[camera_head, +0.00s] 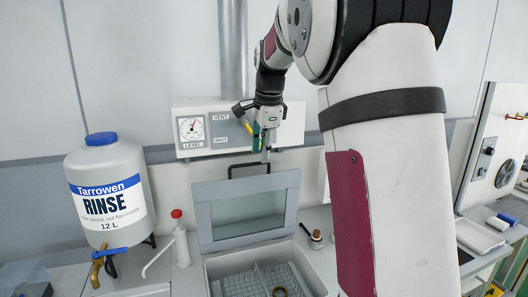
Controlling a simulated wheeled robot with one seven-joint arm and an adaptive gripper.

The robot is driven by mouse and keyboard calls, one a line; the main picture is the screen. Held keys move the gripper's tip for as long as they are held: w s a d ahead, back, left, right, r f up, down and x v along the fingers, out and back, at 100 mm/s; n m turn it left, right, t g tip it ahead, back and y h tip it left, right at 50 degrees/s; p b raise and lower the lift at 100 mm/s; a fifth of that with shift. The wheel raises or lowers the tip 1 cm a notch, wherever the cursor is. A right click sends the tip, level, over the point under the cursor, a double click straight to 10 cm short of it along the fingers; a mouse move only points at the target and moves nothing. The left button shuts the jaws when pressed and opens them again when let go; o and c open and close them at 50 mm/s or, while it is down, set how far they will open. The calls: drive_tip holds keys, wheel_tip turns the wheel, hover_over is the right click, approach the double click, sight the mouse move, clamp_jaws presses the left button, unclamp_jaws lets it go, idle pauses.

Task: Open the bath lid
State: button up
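The bath lid (246,238) is a grey frame with a glass pane. It stands raised at the back of the bath (214,270), nearly upright, and the bath's opening is uncovered. A black handle (232,172) sticks up from the lid's top edge. My gripper (265,154) points down at the right part of this handle, in front of the wall panel. Its fingertips are small and dark here, so I cannot tell whether they touch or grip the handle. A wire basket (245,283) with a brownish ring (280,292) sits inside the bath.
A large rinse jug (108,190) with a blue cap and tap stands at the left. A wash bottle (181,243) with a red top is beside the bath. A control panel (222,127) with a gauge is behind. A small brush-like item (316,238) lies right of the lid.

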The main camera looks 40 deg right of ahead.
drive_tip(key=s+p+v, duration=0.1)
drive_tip(key=p+v, duration=0.2)
drive_tip(key=v, duration=0.4)
drive_tip(key=shift+a, duration=0.2)
idle(0.4)
drive_tip(key=shift+s, duration=0.15)
drive_tip(key=v, duration=1.1)
drive_tip(key=shift+s+r, duration=0.15)
drive_tip(key=shift+r, duration=0.25)
drive_tip(key=shift+a, duration=0.1)
drive_tip(key=s+a+f+n+t+b, duration=0.1)
drive_tip(key=s+a+f+n, duration=0.2)
drive_tip(key=s+a+n, duration=0.25)
drive_tip(key=s+a+f+n+t, duration=0.1)
drive_tip(key=s+a+f+n, duration=0.3)
drive_tip(key=s+a+n, duration=0.15)
drive_tip(key=s+a+f+n, duration=0.3)
drive_tip(key=s+f+n, duration=0.2)
drive_tip(key=s+f, duration=0.1)
drive_tip(key=s+a+f+n+b, duration=0.1)
drive_tip(key=s+a+f+n, duration=0.3)
drive_tip(key=f, duration=0.4)
drive_tip(key=shift+s+a+n+t+y, duration=0.35)
drive_tip(key=shift+s+n, duration=0.25)
drive_tip(key=shift+s, duration=0.6)
